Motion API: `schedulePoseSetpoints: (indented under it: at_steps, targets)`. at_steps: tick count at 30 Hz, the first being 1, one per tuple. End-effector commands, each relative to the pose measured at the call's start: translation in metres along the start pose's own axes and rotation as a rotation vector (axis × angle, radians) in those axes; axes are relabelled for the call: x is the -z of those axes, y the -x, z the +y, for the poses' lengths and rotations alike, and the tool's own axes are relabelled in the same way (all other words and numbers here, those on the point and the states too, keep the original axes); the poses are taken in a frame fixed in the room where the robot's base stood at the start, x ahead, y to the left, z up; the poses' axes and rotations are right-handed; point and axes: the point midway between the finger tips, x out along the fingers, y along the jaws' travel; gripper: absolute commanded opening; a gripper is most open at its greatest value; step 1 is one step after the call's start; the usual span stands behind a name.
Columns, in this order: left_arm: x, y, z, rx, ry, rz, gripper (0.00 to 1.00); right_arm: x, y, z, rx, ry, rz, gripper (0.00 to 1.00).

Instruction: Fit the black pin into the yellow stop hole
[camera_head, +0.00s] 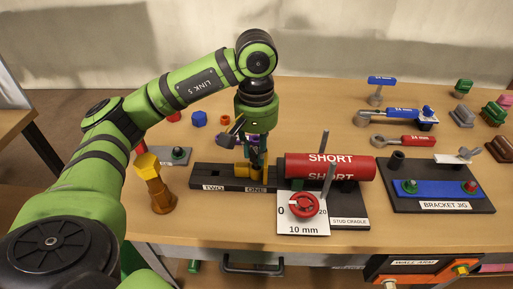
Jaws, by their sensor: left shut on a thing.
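The yellow stop (242,170) sits on the long black rail (215,178) marked TWO and ONE, near the ONE end. My left gripper (254,152) points down directly over the stop and is shut on a dark piece, which appears to be the black pin. The fingers hide most of the pin, and I cannot tell whether its tip is in the stop's hole. My right gripper is not in view.
A red SHORT cylinder (325,167) lies on the stud cradle (350,207) just right of my gripper, with upright grey rods beside it. A dial card (303,222) stands in front. A golden post (155,185) is at left, the bracket jig (440,204) at right.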

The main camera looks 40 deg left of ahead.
Motion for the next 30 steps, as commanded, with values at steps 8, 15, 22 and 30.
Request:
schedulePoseSetpoints:
  at_steps: [8, 15, 22, 30]
  targets:
    - [-0.002, 0.006, -0.001, 0.008, -0.003, -0.008, 0.00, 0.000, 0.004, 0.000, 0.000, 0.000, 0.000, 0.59]
    - [-0.001, 0.009, 0.000, 0.006, -0.002, -0.007, 0.00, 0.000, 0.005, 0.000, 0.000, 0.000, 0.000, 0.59]
    - [-0.001, 0.009, 0.000, 0.005, -0.002, -0.005, 0.56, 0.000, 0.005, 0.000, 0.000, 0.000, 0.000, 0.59]
    - [-0.001, 0.011, 0.000, 0.004, -0.002, -0.005, 0.56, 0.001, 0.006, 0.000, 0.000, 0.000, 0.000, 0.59]
